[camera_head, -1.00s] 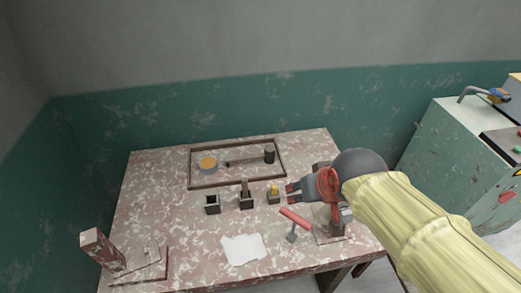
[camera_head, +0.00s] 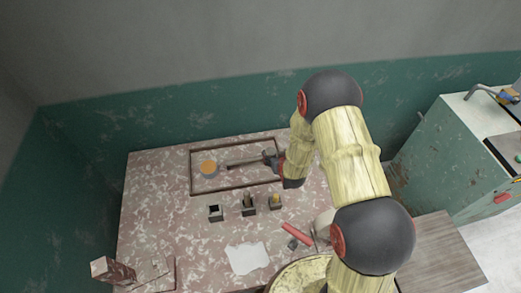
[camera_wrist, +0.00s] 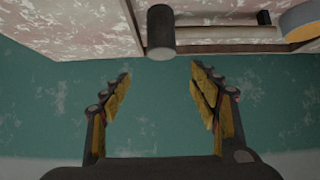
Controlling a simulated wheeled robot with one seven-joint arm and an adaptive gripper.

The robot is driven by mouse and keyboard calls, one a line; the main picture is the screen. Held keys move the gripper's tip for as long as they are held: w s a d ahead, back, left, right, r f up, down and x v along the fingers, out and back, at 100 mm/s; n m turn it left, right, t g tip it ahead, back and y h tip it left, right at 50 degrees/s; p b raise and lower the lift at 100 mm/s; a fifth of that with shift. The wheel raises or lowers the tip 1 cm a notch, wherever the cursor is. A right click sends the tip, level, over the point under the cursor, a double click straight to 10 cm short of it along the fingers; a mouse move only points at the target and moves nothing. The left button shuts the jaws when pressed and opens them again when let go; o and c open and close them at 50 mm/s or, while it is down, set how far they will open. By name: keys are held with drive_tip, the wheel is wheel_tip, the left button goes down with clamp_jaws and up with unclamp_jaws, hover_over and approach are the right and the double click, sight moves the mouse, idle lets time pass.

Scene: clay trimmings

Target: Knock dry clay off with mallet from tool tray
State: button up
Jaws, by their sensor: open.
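The mallet (camera_head: 243,163) lies in the tool tray (camera_head: 191,182), its handle pointing left. Its dark cylindrical head (camera_wrist: 161,32) shows at the top of the wrist view, just beyond the fingertips and roughly between them. My gripper (camera_head: 272,161) is at the right part of the tray, by the mallet's head end, which it partly hides in the head view. In the wrist view my gripper (camera_wrist: 160,80) has its fingers wide apart with nothing between them. I cannot tell which thing bears the dry clay.
A round orange-topped container (camera_head: 208,168) is in the tray's left part. Small dark holders (camera_head: 215,214) stand before the tray. A red-handled tool (camera_head: 296,232) and a white sheet (camera_head: 246,258) lie nearer. A brown block (camera_head: 112,270) stands front left. A green cabinet (camera_head: 450,165) is right.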

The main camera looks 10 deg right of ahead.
sight(271, 152)
drive_tip(key=shift+s+a+f+b+x, duration=0.1)
drive_tip(key=shift+s+f+x, duration=0.05)
drive_tip(key=shift+x, duration=1.35)
drive_tip(key=shift+s+a+f+b+x, duration=0.1)
drive_tip(key=shift+f+x, duration=0.1)
drive_tip(key=shift+x, duration=1.25)
drive_tip(key=shift+s+f+b+x, duration=0.1)
drive_tip(key=shift+s+f+x, duration=0.05)
drive_tip(key=shift+x, duration=1.35)
drive_tip(key=c, duration=0.3)
clamp_jaws()
